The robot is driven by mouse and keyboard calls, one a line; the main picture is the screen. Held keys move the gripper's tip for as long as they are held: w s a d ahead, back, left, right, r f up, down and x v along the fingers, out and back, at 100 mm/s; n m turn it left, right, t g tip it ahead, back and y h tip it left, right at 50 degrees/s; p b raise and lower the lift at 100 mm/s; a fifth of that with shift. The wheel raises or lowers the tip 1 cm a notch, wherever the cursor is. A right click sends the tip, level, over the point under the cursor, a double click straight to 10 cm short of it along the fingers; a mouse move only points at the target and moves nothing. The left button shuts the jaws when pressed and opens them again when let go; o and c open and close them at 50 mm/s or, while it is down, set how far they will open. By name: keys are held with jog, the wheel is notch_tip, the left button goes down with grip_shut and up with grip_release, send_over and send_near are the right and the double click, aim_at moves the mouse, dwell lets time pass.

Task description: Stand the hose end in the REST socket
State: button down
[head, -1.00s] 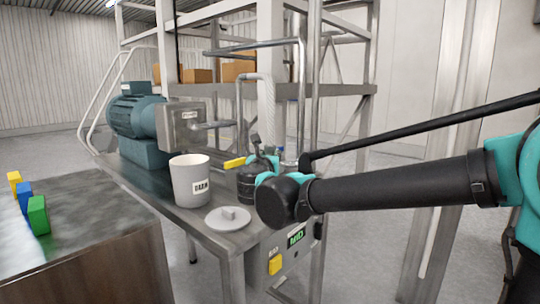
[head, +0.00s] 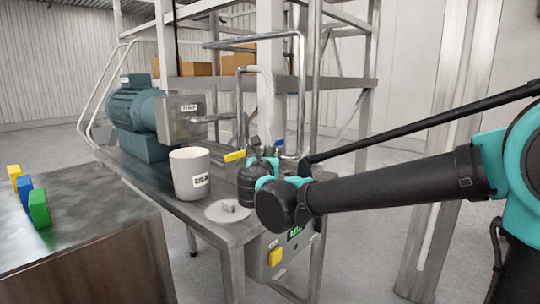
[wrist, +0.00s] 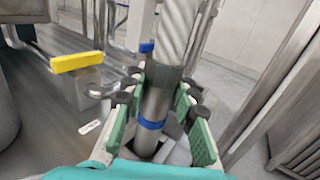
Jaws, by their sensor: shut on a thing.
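My gripper (wrist: 160,88) is shut on the hose end (wrist: 155,105), a grey metal tube with a dark collar and a blue band, between its green-padded fingers. The tube stands nearly upright in the wrist view, and the pale ribbed hose (wrist: 178,32) rises from its collar. In the head view the hose (head: 266,98) hangs by the bench, and my own wrist hides the hose end. A dark opening and pale grey surfaces show around the tube's lower tip. I cannot tell whether this is the REST socket or whether the tip is inside it.
A yellow-handled valve (wrist: 76,62) stands left of my gripper. The bench (head: 205,222) holds a white cup (head: 187,180), a round lid (head: 228,210) and a teal motor (head: 135,110). Metal pipes (head: 302,90) rise behind. Coloured blocks (head: 38,208) sit on the left table.

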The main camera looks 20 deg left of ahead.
jog(key=shift+f, duration=0.3)
jog(key=shift+f, duration=0.1)
jog(key=shift+f, duration=1)
jog(key=c, duration=1.1)
grip_release()
jog(key=shift+r, duration=0.15)
jog(key=shift+r, duration=6.4)
